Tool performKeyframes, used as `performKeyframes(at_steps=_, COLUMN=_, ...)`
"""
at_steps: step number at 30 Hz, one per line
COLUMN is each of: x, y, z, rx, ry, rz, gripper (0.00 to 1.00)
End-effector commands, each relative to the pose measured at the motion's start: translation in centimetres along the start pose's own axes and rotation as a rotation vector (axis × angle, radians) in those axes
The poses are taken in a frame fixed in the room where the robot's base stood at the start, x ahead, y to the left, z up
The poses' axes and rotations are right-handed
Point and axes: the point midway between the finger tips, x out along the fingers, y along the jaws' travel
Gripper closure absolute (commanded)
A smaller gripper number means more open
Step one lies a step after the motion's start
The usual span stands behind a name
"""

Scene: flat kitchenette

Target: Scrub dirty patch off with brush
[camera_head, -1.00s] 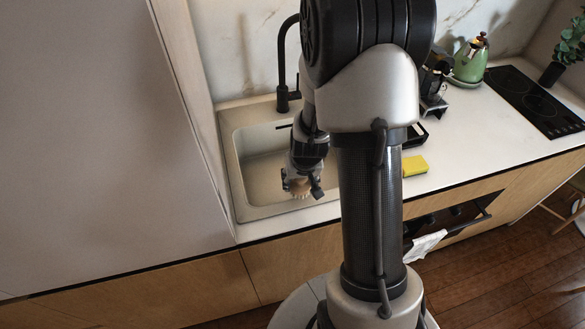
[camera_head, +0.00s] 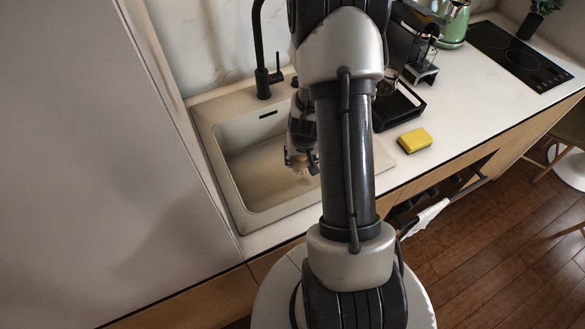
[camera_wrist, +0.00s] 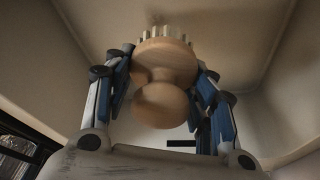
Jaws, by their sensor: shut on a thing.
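The brush (camera_wrist: 163,75) has a round wooden knob and head with pale bristles. In the wrist view it sits between the fingers of my gripper (camera_wrist: 162,82), which is shut on it. The bristles point away from the gripper toward the sink floor; I cannot tell whether they touch it. In the head view, my gripper (camera_head: 302,160) is inside the sink basin (camera_head: 250,195), with a little of the brush (camera_head: 302,168) showing below it. No dirty patch can be made out; my arm hides the right part of the basin.
A black faucet (camera_head: 261,50) stands behind the sink. A yellow sponge (camera_head: 414,140) lies on the counter to the right, with a black rack (camera_head: 398,108) behind it. Farther right are a green kettle (camera_head: 453,22) and a black cooktop (camera_head: 520,52). The basin walls surround the gripper.

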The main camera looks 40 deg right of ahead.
Motion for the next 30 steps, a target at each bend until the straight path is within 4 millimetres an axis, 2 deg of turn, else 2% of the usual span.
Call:
performKeyframes(at_steps=1, x=2.0, y=0.0, z=0.6, rx=0.000, ry=0.000, rz=0.000, gripper=0.77)
performKeyframes(at_steps=6, x=4.3, y=0.0, z=1.3, rx=-0.001, ry=0.001, rz=0.000, gripper=0.77)
performKeyframes(at_steps=17, x=5.7, y=0.0, z=1.7, rx=0.000, ry=0.001, rz=0.000, gripper=0.77)
performKeyframes(at_steps=30, x=10.0, y=0.0, z=3.2, rx=0.001, ry=-0.002, rz=0.000, gripper=0.77)
